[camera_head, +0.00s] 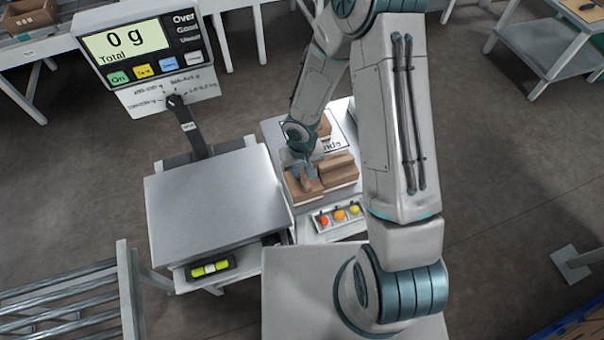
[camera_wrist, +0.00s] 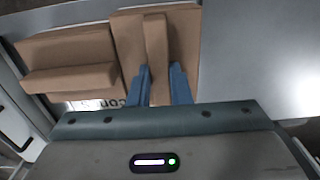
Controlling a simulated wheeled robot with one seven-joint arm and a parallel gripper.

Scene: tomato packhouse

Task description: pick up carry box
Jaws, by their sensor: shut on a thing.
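A brown cardboard carry box (camera_wrist: 183,28) with a raised handle ridge along its middle is at the top centre of the wrist view. It also shows in the head view (camera_head: 294,189), partly hidden by my gripper. My gripper (camera_head: 308,174) points down at it. In the wrist view the two blue fingers of my gripper (camera_wrist: 160,84) stand on either side of the ridge and are shut on it. The box looks upright. I cannot tell whether its base touches the surface below.
A second carry box (camera_head: 341,169) stands close on the right; in the wrist view it is left (camera_wrist: 70,45). A tomato colour tray (camera_head: 318,228) lies in front. The scale plate (camera_head: 215,195) is bare, its display (camera_head: 125,39) reading 0 g. A roller conveyor (camera_head: 60,290) is lower left.

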